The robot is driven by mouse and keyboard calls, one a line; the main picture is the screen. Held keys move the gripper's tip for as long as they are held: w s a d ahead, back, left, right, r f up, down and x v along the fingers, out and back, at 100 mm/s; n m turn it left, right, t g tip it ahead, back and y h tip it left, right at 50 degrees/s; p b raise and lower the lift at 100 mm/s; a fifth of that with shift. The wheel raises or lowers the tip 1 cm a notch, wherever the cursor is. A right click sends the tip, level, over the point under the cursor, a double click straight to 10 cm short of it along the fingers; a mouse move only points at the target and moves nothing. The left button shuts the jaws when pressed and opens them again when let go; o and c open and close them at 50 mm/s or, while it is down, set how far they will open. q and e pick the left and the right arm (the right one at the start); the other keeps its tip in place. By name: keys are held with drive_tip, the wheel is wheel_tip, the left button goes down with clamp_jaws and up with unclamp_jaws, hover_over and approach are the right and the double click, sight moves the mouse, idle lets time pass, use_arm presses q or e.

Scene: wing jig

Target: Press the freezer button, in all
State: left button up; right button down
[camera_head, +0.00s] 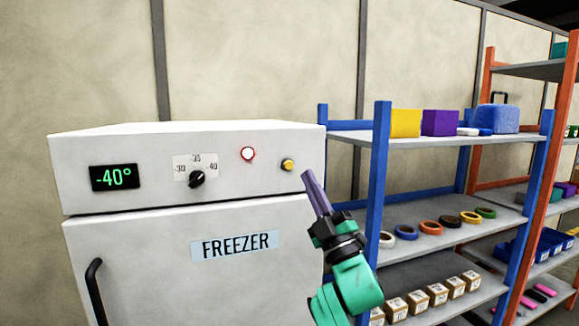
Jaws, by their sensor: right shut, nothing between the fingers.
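The white freezer (135,245) fills the left and middle of the head view. Its front panel has a green "-40°" display (114,177), a black dial (197,179) with its pointer toward the right, a lit red-rimmed round lamp (248,154), and a yellow round button (288,165) at the right. My right gripper (308,177) is shut and empty. Its purple fingertips point up and left, just right of and slightly below the yellow button in the picture. A small gap shows between them; depth is hard to tell. My left gripper is not in view.
A blue-framed shelf (381,170) stands right of the freezer, behind my right arm. It holds a yellow box (405,123), a purple box (440,122), several tape rolls and small cartons. An orange-framed shelf (484,110) is farther right. A black handle (94,290) sticks out from the freezer door.

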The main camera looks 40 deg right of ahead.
sight(289, 165)
drive_tip(key=shift+w+d, duration=0.45)
drive_tip(key=shift+w, duration=0.8)
drive_tip(key=shift+w+d, duration=0.45)
drive_tip(key=shift+w, duration=0.85)
drive_tip(key=shift+w+d, duration=0.45)
drive_tip(key=shift+w, duration=0.8)
drive_tip(key=shift+w+d, duration=0.1)
drive_tip(key=shift+w, duration=0.3)
drive_tip(key=shift+w+d, duration=0.15)
drive_tip(key=shift+w, duration=0.25)
drive_tip(key=shift+s, duration=0.1)
drive_tip(key=shift+s+a, duration=0.25)
drive_tip(key=shift+s, duration=0.45)
